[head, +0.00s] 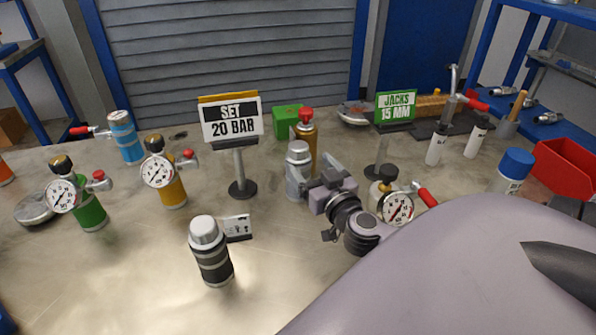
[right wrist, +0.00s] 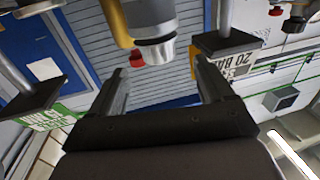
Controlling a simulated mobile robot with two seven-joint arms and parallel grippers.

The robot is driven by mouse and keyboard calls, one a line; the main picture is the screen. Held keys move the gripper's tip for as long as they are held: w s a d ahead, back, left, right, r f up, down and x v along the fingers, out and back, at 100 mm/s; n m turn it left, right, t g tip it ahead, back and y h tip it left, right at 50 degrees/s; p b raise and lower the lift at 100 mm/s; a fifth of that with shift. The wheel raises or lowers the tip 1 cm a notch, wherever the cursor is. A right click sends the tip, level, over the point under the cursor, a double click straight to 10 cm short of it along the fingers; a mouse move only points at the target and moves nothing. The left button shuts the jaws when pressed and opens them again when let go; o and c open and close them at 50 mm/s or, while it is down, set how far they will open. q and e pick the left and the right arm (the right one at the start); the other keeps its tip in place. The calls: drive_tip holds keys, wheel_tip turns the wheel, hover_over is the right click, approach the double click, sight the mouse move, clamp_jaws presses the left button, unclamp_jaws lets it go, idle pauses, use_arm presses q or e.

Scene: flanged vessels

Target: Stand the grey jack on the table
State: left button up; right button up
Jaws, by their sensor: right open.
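The grey jack (head: 297,182) stands upright on the table, right of the SET 20 BAR sign, with its pale domed cap on top. My right gripper (head: 312,174) is open just to the right of it. In the right wrist view, which is upside down, the grey jack (right wrist: 152,14) shows between and beyond the open fingers of my right gripper (right wrist: 158,70). I cannot tell whether a finger touches it. Its far side is hidden. My left gripper is not in view.
A yellow jack with a red knob (head: 306,137) stands close behind. The 20 BAR sign (head: 234,118) and JACKS 15 MM sign (head: 396,106) flank the area. A dark striped jack (head: 212,260) stands in front, a gauge (head: 397,208) right. The front left table is clear.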

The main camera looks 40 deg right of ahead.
sight(303, 152)
drive_tip(key=shift+b+x, duration=0.35)
drive_tip(key=shift+x, duration=2.7)
drive_tip(key=shift+s+d+r, duration=0.1)
drive_tip(key=shift+r, duration=0.1)
clamp_jaws()
drive_tip(key=shift+r, duration=0.15)
